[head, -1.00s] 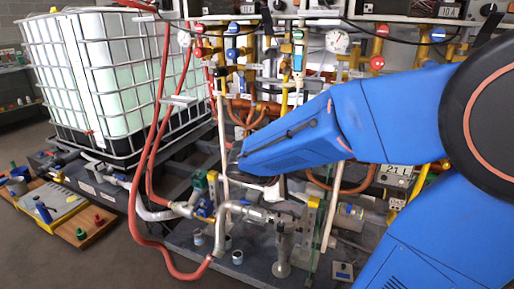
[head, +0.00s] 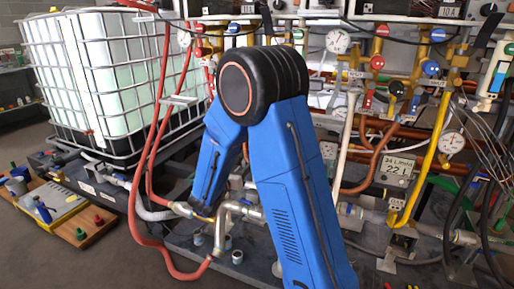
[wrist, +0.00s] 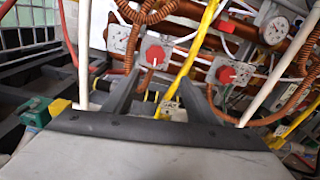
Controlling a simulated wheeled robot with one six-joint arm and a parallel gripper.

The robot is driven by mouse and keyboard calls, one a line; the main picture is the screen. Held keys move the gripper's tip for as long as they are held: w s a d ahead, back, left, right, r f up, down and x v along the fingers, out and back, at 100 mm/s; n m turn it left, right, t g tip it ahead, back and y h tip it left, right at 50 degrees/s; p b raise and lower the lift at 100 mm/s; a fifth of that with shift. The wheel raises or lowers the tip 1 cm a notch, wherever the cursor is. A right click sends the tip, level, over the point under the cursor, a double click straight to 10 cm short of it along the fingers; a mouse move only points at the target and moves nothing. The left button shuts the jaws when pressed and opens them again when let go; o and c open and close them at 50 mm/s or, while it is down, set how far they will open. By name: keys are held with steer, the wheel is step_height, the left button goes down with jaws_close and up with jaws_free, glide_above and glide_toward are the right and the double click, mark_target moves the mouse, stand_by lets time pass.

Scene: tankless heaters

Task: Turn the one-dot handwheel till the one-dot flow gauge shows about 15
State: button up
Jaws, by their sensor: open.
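In the wrist view my gripper (wrist: 160,88) is open, its two dark fingers apart with nothing between them. Beyond the fingers are two red round knobs on white plates, a left knob (wrist: 155,55) and a right knob (wrist: 226,74). I cannot make out dots on either, so I cannot tell which, if any, is the one-dot handwheel. My blue arm hides the gripper's fingers in the head view.
A caged white tank (head: 110,80) stands at the left. A red hose (head: 152,170) hangs in front of it. Copper and yellow pipes, several valves and a round dial gauge (head: 451,143) crowd the right. A yellow pipe (wrist: 197,50) runs up past the fingers. Open floor lies at front left.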

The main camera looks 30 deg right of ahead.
steer(key=w+x, duration=0.1)
steer(key=x, duration=1.6)
steer(key=shift+a, duration=0.15)
steer(key=c, duration=0.8)
